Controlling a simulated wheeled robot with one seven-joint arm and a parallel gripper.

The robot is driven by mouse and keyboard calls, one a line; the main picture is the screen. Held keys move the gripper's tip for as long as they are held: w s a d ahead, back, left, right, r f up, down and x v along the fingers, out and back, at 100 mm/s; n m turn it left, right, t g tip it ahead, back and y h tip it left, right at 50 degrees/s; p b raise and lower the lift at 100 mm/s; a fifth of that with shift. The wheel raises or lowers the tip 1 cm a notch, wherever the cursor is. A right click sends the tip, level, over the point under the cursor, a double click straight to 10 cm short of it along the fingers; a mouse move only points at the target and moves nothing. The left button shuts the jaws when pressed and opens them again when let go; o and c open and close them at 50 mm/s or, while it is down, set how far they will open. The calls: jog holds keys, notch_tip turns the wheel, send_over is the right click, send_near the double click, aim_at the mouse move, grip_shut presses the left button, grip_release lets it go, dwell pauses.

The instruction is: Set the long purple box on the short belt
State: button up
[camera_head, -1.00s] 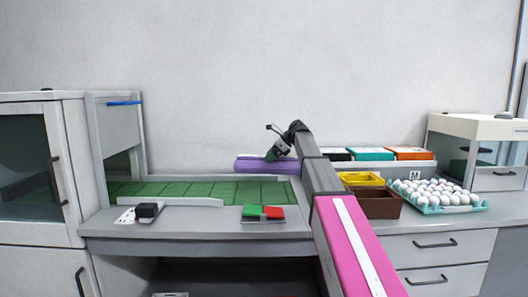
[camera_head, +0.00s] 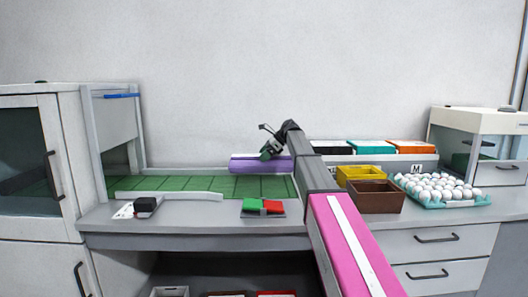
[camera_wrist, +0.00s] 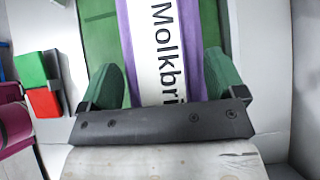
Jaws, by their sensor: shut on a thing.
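The long purple box (camera_head: 262,166) is at the back right end of the green belt (camera_head: 170,186), in the head view. In the wrist view the purple box (camera_wrist: 196,30) carries a white label with dark lettering. The box lies between the two green fingers of my gripper (camera_wrist: 170,85), which is shut on it. In the head view my gripper (camera_head: 270,152) is at the top of the box, and my arm comes in from the right. The green belt (camera_wrist: 100,35) shows beside the box in the wrist view. I cannot tell whether the box touches the belt.
A red and green block pair (camera_head: 263,207) sits on the front ledge. A black device (camera_head: 145,204) stands left of it. A yellow bin (camera_head: 360,175), a brown bin (camera_head: 375,198) and a teal egg tray (camera_head: 436,200) stand right of my arm. A low wall edges the belt.

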aim_at(276, 155)
jog(key=shift+f, duration=2.65)
jog(key=shift+f, duration=0.35)
jog(key=o, duration=1.2)
jog(key=v, duration=1)
jog(key=shift+d+r, duration=0.25)
jog(key=shift+d, duration=0.05)
